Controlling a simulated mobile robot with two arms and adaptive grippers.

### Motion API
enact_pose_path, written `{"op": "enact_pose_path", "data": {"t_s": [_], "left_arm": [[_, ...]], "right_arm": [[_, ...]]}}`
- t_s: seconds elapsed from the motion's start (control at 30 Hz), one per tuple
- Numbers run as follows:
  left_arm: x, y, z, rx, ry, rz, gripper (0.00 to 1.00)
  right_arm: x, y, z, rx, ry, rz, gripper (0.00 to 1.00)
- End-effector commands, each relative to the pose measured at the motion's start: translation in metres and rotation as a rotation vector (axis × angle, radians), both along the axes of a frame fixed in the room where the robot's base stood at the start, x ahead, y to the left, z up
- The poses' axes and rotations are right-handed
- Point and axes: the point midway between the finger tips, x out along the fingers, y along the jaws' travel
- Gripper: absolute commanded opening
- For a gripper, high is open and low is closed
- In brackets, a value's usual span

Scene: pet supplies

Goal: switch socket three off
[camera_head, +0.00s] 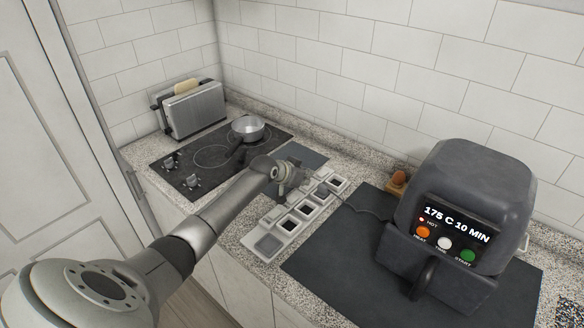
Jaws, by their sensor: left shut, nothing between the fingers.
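A light grey socket strip (261,256) lies on the speckled counter, running diagonally from the lower left to the upper right. It has several square units with dark insets in a row; labels and switch positions are too small to read, so I cannot tell which is socket three or whether it is on. My left arm reaches in from the lower left. My left gripper (312,188) is shut and empty at the far part of the strip, hiding some of it. I cannot tell whether it touches the strip. My right gripper is not in view.
A dark air fryer (468,188) showing "175 C 10 MIN" stands on a dark mat (335,272) at the right, its cable running toward the strip. A hob (187,178) with a pot (248,128) and a toaster (194,110) are at the back left.

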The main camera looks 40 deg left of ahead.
Motion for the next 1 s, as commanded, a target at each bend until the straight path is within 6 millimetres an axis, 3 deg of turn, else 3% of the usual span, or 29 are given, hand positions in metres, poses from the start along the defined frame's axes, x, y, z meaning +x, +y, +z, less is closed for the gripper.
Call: {"op": "enact_pose_path", "data": {"t_s": [0.03, 0.17, 0.27, 0.8, 1.0], "left_arm": [[0.002, -0.002, 0.015, 0.0, -0.003, -0.001, 0.0], [0.004, -0.005, 0.034, -0.001, -0.005, -0.001, 0.0], [-0.006, -0.004, 0.033, 0.0, -0.006, -0.002, 0.0], [-0.061, 0.001, 0.077, 0.001, -0.008, -0.001, 0.0], [-0.072, 0.001, 0.087, -0.001, -0.008, 0.0, 0.0]], "right_arm": [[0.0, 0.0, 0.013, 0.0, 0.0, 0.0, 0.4], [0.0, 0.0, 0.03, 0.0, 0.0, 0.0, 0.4], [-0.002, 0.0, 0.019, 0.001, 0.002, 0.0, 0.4], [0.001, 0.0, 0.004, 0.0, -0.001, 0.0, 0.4], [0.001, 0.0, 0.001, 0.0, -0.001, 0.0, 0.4]]}}
